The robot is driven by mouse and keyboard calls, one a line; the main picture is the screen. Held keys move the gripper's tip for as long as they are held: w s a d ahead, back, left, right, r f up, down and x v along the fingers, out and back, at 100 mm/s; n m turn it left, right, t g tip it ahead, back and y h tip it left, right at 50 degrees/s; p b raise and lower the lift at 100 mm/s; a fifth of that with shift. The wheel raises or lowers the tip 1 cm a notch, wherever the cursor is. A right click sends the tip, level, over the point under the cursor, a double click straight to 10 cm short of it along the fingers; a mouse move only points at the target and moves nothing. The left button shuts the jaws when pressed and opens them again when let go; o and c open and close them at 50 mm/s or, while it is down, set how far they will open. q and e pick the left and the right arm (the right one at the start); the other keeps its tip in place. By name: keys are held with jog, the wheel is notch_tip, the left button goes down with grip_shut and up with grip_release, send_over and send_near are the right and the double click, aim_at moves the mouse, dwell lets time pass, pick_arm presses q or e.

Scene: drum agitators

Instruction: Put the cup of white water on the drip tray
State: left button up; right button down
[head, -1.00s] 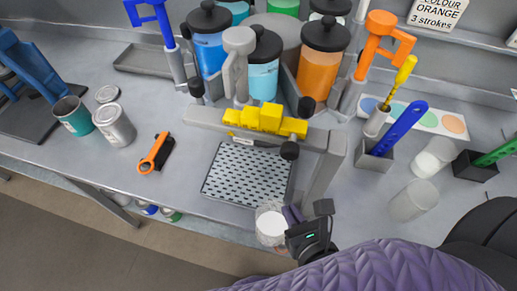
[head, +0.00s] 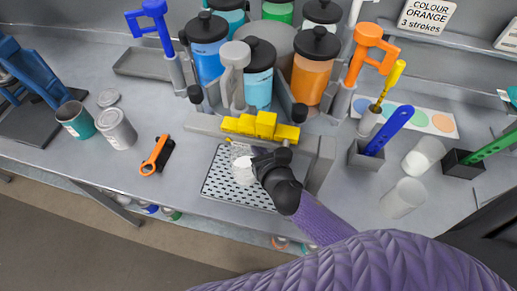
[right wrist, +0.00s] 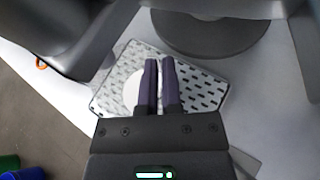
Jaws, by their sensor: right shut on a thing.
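The clear cup of white water (head: 243,171) is over the perforated drip tray (head: 222,193), near its back right part. I cannot tell whether its base touches the tray. My right gripper (head: 258,161) reaches in from the right and is shut on the cup. In the right wrist view the two dark fingers (right wrist: 160,66) are close together, with the white liquid of the cup (right wrist: 132,93) showing beside and behind them, and the drip tray (right wrist: 205,92) below. The fingers partly hide the cup. My left gripper is not in view.
A grey frame with yellow blocks (head: 262,125) stands just behind the tray, its right post close to my right gripper. An orange-handled tool (head: 155,155) lies left of the tray. Empty clear cups (head: 403,198) and brush holders (head: 367,155) stand to the right.

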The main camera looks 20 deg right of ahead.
jog(key=shift+w+f, duration=0.2)
jog(key=shift+f, duration=0.15)
jog(key=c, duration=0.8)
grip_release()
jog(key=shift+s+r, duration=0.15)
jog(key=shift+s, duration=0.05)
jog(key=s, duration=0.4)
jog(key=s+b, duration=0.1)
jog(key=s, duration=0.4)
jog(key=s+r+b, duration=0.1)
jog(key=s, duration=0.4)
jog(key=shift+s+d, duration=0.15)
jog(key=shift+s, duration=0.05)
